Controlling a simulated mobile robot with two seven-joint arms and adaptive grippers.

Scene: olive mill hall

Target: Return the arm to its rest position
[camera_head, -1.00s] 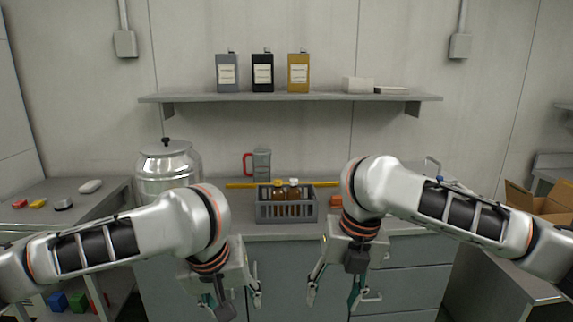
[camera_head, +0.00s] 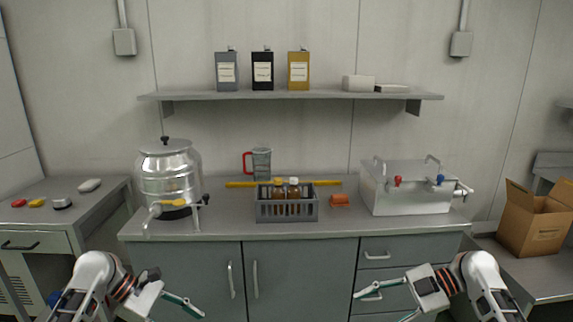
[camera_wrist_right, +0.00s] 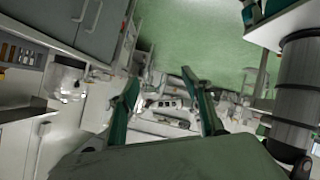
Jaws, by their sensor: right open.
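My right gripper (camera_head: 379,306) is low at the right of centre in the head view, in front of the cabinet drawers. Its two fingers are spread with nothing between them. The right wrist view also shows the open fingers (camera_wrist_right: 160,88), with the floor and blurred parts beyond. My left gripper (camera_head: 186,304) is low at the left in the head view, in front of the cabinet doors.
A cardboard box (camera_head: 536,224) stands at right.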

